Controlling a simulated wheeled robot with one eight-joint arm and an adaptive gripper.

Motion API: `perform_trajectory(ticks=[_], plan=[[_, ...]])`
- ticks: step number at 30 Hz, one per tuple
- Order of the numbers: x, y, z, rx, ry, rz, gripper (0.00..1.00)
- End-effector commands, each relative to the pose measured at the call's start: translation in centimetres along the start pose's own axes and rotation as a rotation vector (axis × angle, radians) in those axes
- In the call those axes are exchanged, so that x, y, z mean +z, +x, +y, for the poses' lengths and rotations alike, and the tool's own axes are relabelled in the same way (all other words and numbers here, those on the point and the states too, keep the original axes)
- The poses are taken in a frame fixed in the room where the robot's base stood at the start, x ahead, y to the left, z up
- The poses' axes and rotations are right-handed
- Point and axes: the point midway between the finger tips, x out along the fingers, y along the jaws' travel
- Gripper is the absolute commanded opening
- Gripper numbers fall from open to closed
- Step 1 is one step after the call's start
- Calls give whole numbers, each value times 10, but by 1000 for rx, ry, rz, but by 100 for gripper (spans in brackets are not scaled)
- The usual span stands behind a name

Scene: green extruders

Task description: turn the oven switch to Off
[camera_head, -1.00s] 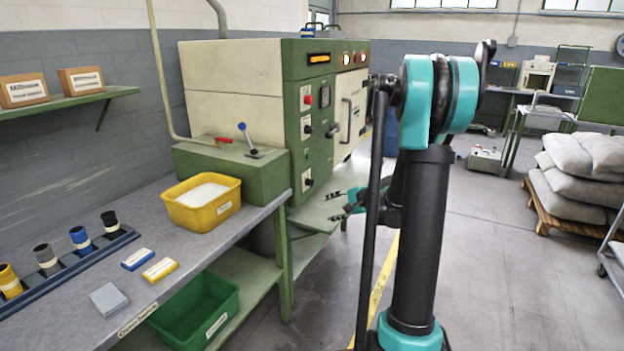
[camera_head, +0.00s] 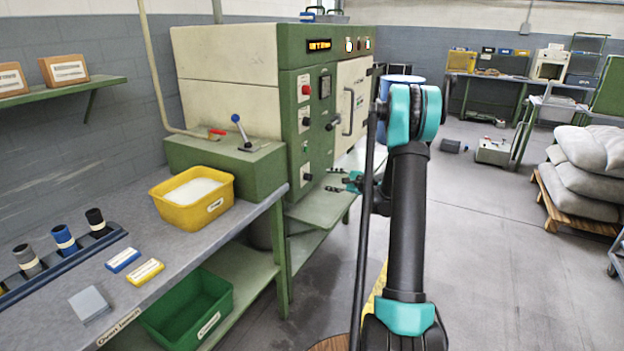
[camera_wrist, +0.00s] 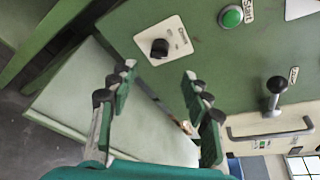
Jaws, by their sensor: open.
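The oven (camera_head: 262,95) is a green and cream cabinet with controls on its front panel. A black rotary knob (camera_wrist: 159,48) on a white plate shows in the wrist view, ahead of my gripper and a little above the gap between its fingers. The same low knob shows in the head view (camera_head: 307,177); its plate's lettering is too small to read. My gripper (camera_wrist: 160,88) is open and empty, its fingers apart from the knob. In the head view my gripper (camera_head: 338,180) is just right of the panel's lower part, partly behind my arm.
A green start button (camera_wrist: 231,17) and a black lever (camera_wrist: 273,94) are right of the knob. A door handle (camera_wrist: 270,131) sticks out. A shelf (camera_wrist: 100,105) lies below the panel. The bench with a yellow bin (camera_head: 192,197) stands left; open floor lies right.

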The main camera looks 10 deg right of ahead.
Motion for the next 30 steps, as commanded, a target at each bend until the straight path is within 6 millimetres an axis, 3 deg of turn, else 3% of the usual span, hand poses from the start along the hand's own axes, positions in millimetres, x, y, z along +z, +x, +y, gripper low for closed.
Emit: perform_trajectory(ticks=[9,15,21,30], plan=[[0,64,0,2,-2,0,49],[0,92,0,1,-1,0,49],[0,104,0,1,0,0,49],[0,104,0,0,-1,1,46]])
